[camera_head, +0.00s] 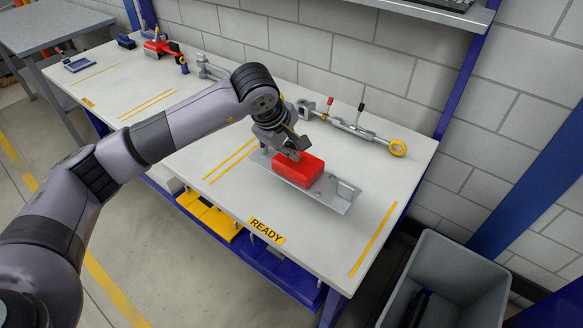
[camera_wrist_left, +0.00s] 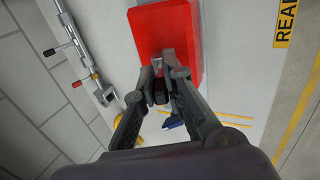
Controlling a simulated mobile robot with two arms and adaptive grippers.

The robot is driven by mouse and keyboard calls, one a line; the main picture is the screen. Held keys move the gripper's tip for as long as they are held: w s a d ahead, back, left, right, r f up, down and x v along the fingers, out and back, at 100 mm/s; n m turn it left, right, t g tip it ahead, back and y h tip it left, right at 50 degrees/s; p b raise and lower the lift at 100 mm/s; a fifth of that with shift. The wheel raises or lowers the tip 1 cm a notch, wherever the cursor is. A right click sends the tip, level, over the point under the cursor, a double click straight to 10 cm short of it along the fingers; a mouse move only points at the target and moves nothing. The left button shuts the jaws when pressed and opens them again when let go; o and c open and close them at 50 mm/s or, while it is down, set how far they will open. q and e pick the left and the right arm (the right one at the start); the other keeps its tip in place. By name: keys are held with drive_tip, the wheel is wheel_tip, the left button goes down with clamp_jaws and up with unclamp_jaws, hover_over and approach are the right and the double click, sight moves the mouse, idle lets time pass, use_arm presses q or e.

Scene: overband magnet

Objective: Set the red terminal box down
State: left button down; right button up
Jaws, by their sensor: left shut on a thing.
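The red terminal box (camera_head: 300,172) is at the metal bracket plate (camera_head: 338,196) on the bench in the head view. I cannot tell whether it rests on the plate or hangs just above it. My left gripper (camera_head: 294,150) comes from above and is at the box's upper left end. In the left wrist view the red box (camera_wrist_left: 168,45) lies beyond the fingers, and the left gripper (camera_wrist_left: 168,80) is shut on a part at its near end. My right gripper is in neither view.
The READY label (camera_head: 267,230) is at the bench's front edge. A red tool (camera_head: 160,46) is at the far left. A grey bin (camera_head: 455,270) stands at the lower right.

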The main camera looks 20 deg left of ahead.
sight(288, 166)
use_arm(q)
wheel_tip(288, 166, down, 3)
drive_tip(key=shift+w+f, duration=0.1)
drive_tip(key=shift+f, duration=0.1)
wheel_tip(288, 166, down, 4)
drive_tip(key=shift+r+p, duration=0.1)
drive_tip(key=shift+p, duration=0.3)
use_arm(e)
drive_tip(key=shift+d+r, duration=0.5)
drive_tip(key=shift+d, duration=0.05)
use_arm(q)
drive_tip(key=c, duration=2.1)
unclamp_jaws()
drive_tip(key=shift+f, duration=0.2)
drive_tip(key=shift+c, duration=0.2)
drive_tip(key=o, duration=0.5)
drive_tip(key=shift+c, duration=0.2)
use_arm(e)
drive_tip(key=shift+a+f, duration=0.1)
use_arm(q)
drive_tip(key=shift+r, duration=0.1)
